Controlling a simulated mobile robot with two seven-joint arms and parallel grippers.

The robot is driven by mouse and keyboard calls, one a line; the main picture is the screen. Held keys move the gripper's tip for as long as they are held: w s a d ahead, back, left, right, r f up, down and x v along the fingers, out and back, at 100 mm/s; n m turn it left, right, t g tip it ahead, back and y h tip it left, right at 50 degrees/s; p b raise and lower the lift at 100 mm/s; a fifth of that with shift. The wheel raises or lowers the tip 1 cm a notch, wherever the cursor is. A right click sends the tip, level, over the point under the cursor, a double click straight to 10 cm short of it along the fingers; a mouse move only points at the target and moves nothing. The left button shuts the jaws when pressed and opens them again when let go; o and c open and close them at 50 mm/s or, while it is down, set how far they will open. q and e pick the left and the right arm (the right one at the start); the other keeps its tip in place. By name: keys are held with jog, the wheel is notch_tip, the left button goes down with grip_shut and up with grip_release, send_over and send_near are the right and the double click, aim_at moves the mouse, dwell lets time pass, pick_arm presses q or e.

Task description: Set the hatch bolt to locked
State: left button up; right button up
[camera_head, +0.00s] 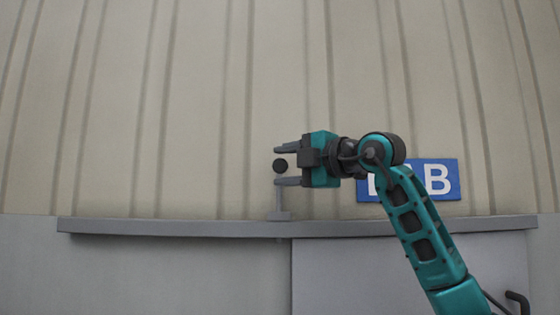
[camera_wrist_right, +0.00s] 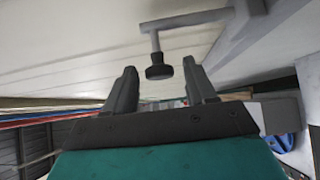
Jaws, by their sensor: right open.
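The hatch bolt shows in the head view as a dark round knob (camera_head: 280,166) on a grey upright stem (camera_head: 279,200), standing on the grey ledge. My right gripper (camera_head: 284,165) is open, with one finger above the knob and one below it. In the right wrist view the black knob (camera_wrist_right: 158,68) hangs from a grey bar (camera_wrist_right: 188,20) and appears between the tips of my right gripper (camera_wrist_right: 160,82). I cannot tell whether either finger touches it. My left gripper is not in view.
A long grey ledge (camera_head: 170,228) runs across the wall above a grey door panel (camera_head: 350,275). A blue sign (camera_head: 440,178) is partly hidden behind my right arm. A dark handle (camera_head: 517,301) is at the lower right. The ribbed beige wall above is clear.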

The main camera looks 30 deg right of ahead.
jog(key=shift+x, duration=0.95)
grip_shut()
